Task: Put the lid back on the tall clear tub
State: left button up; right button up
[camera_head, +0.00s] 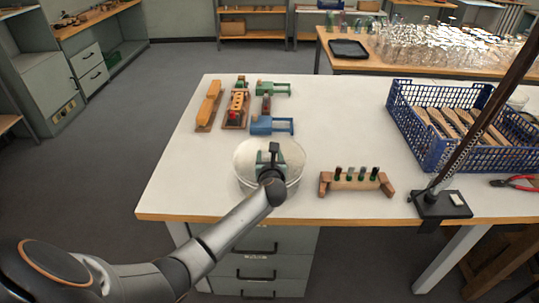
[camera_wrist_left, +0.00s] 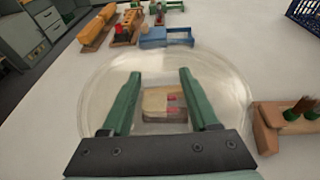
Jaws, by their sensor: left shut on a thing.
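The tall clear tub (camera_head: 268,186) stands near the front edge of the white table. A clear round lid (camera_wrist_left: 105,80) fills the middle of the left wrist view, over the tub. My left gripper (camera_head: 273,150) is above the tub, pointing down. In the left wrist view its green fingers (camera_wrist_left: 160,74) are apart, within the lid's outline, closed on the lid. A pale wooden block with red marks (camera_wrist_left: 156,104) shows between them; I cannot tell whether it is on the lid or inside the tub. The gap between lid and tub rim is unclear. My right gripper is out of view.
A wooden holder with dark and green pegs (camera_head: 356,182) stands close right of the tub. Blue (camera_head: 272,125) and green tools and wooden blocks (camera_head: 209,104) lie behind. A blue crate (camera_head: 430,140) and a black-based stand (camera_head: 440,206) are at right.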

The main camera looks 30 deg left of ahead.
pick_arm(q)
jog(key=shift+p, duration=0.35)
dwell(0.4)
jog(key=shift+f, duration=0.15)
dwell(0.8)
jog(key=shift+p, duration=0.45)
dwell(0.5)
jog(key=o, duration=1.4)
jog(key=shift+o, duration=0.4)
notch_tip(320, 180, up, 2)
jog(key=p, duration=0.2)
jog(key=shift+r+p, duration=0.25)
jog(key=shift+p, duration=0.05)
jog(key=shift+r, duration=2.2)
